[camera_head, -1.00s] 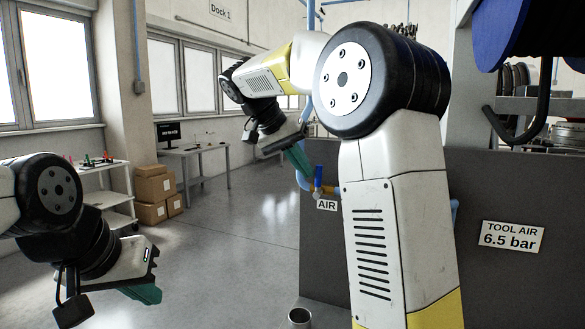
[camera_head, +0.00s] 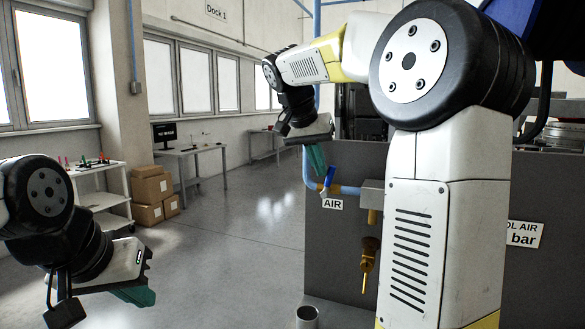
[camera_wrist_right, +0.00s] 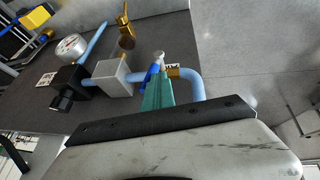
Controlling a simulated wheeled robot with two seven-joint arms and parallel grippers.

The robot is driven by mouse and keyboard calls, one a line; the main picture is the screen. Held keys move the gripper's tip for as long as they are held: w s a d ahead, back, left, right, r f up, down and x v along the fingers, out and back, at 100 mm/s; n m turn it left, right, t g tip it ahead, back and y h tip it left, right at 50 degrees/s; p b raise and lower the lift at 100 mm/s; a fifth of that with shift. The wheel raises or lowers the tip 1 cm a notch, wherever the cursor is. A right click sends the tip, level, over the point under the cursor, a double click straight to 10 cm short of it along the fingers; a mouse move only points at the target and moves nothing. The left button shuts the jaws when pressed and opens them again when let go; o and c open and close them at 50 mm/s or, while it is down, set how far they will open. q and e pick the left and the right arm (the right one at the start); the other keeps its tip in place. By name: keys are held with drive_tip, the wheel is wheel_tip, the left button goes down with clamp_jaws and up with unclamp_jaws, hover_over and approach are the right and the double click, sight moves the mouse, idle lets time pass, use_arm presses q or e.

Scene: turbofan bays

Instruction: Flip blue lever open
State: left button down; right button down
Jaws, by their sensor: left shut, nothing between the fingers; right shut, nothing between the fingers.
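The blue lever (camera_head: 329,175) sits on a brass valve on the blue air pipe, above the AIR label (camera_head: 332,204). It stands nearly upright, its top leaning slightly right in the head view. My right gripper (camera_head: 320,172) is shut, its teal fingertips right beside the lever's left side. In the right wrist view, the lever (camera_wrist_right: 152,75) shows just left of the teal fingers (camera_wrist_right: 159,92), which partly cover the valve; I cannot tell whether they touch. My left gripper (camera_head: 142,297) is shut and empty at the lower left, far from the lever.
A grey panel (camera_head: 340,260) carries the pipe, a grey block (camera_head: 371,195) and a hanging brass fitting (camera_head: 369,262). A pressure gauge (camera_wrist_right: 71,46) shows in the wrist view. A metal cup (camera_head: 307,317) stands below.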

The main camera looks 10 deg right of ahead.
drive_tip(key=d+t+y, duration=0.1)
drive_tip(key=s+d+m+t+y, duration=0.1)
drive_tip(key=shift+s+d+y, duration=0.25)
drive_tip(key=shift+s+y, duration=0.05)
drive_tip(key=shift+y, duration=0.1)
drive_tip(key=s+d+f+t+y, duration=0.2)
drive_tip(key=s+d+f, duration=0.1)
drive_tip(key=d+f, duration=0.1)
drive_tip(key=shift+f+m+y, duration=0.4)
drive_tip(key=shift+f, duration=0.1)
drive_tip(key=shift+s+d+f, duration=0.15)
drive_tip(key=shift+d+f, duration=0.05)
drive_tip(key=shift+f, duration=0.05)
idle(0.4)
drive_tip(key=v, duration=0.8)
drive_tip(key=shift+w+r, duration=0.2)
drive_tip(key=shift+r, duration=0.25)
drive_tip(key=shift+a, duration=0.15)
